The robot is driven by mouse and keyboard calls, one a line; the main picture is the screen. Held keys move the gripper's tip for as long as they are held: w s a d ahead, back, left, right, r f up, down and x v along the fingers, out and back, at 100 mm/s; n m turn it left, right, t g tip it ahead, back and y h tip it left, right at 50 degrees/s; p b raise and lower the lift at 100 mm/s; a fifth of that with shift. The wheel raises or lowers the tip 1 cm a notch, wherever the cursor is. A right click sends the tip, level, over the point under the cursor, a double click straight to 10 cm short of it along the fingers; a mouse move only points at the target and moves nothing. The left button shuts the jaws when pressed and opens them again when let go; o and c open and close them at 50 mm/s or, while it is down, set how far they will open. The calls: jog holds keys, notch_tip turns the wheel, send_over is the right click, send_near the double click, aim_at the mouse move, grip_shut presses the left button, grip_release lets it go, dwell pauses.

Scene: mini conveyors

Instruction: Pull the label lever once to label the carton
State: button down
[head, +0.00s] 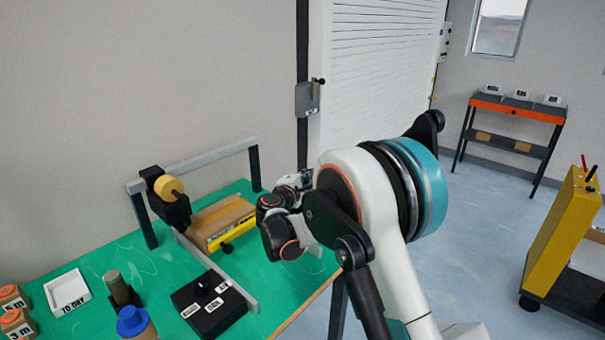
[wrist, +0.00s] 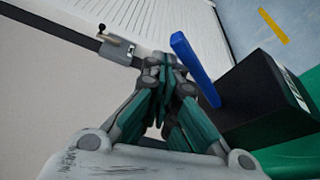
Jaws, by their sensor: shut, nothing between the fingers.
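My gripper (wrist: 166,62) is shut and empty in the wrist view. A blue lever (wrist: 194,68) slants just right of its fingertips; I cannot tell whether they touch. The lever stands beside a black box (wrist: 250,95) with a white label on its side. In the head view my arm hides the lever, and the fingers are hard to make out beyond my wrist. A brown, flat-topped piece that looks like the carton (head: 222,214) sits on a yellow-sided conveyor (head: 233,233) on the green table. A black unit with a yellow roll (head: 170,188) stands at its left.
A black box with a knob and labels (head: 208,305) stands at the front of the green table (head: 150,262). A white tray (head: 68,293) and a blue-capped item (head: 133,321) are at the left.

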jog(key=shift+s+d+f, duration=0.15)
jog(key=shift+s+d, duration=0.05)
jog(key=shift+d, duration=0.2)
dwell(0.3)
